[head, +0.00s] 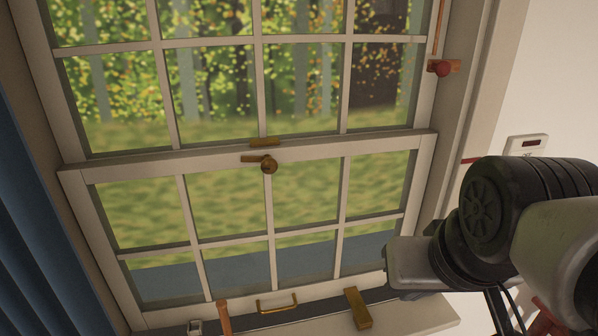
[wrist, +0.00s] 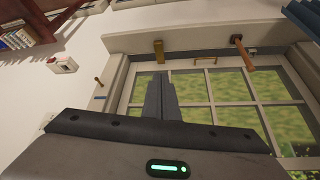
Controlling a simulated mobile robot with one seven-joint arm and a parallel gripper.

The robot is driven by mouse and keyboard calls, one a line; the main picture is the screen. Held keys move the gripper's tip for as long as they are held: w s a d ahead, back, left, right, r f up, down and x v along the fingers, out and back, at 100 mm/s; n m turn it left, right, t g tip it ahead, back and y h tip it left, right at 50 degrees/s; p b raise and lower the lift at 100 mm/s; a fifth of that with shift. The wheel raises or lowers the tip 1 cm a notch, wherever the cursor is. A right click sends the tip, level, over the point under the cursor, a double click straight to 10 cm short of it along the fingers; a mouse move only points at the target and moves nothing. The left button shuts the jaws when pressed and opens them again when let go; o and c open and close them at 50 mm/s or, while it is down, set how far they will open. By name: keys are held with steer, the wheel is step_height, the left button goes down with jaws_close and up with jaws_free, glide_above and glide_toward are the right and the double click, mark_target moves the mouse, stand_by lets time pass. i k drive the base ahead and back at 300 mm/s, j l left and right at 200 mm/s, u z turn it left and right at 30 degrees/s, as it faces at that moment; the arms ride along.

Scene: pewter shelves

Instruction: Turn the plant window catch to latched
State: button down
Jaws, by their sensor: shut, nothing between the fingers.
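The brass window catch (head: 269,165) sits on the middle rail of the white sash window (head: 120,165). Its round hub is at the right and its short lever points left along the rail. A flat brass keeper (head: 265,141) is just above it on the upper sash, and the lever looks apart from it. My gripper (wrist: 163,80) shows in the wrist view with its dark fingers together and empty, in front of the window panes. The catch does not show in the wrist view. In the head view my arm is at the right, away from the catch; the fingertips cannot be made out there.
A brass block (head: 357,308), a wooden-handled tool (head: 224,318) and a small grey device (head: 195,326) are at the sill. A brass pull (head: 277,303) is on the lower sash. A red knob (head: 440,68) is on the right frame. A blue curtain (head: 40,220) hangs left.

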mark_target(269, 166)
steer(key=l+u, duration=0.2)
steer(key=u, duration=0.15)
steer(key=k+l+u, duration=0.1)
steer(key=u, duration=0.3)
steer(key=l+u, duration=0.35)
steer(key=k+j, duration=0.05)
steer(key=j, duration=0.1)
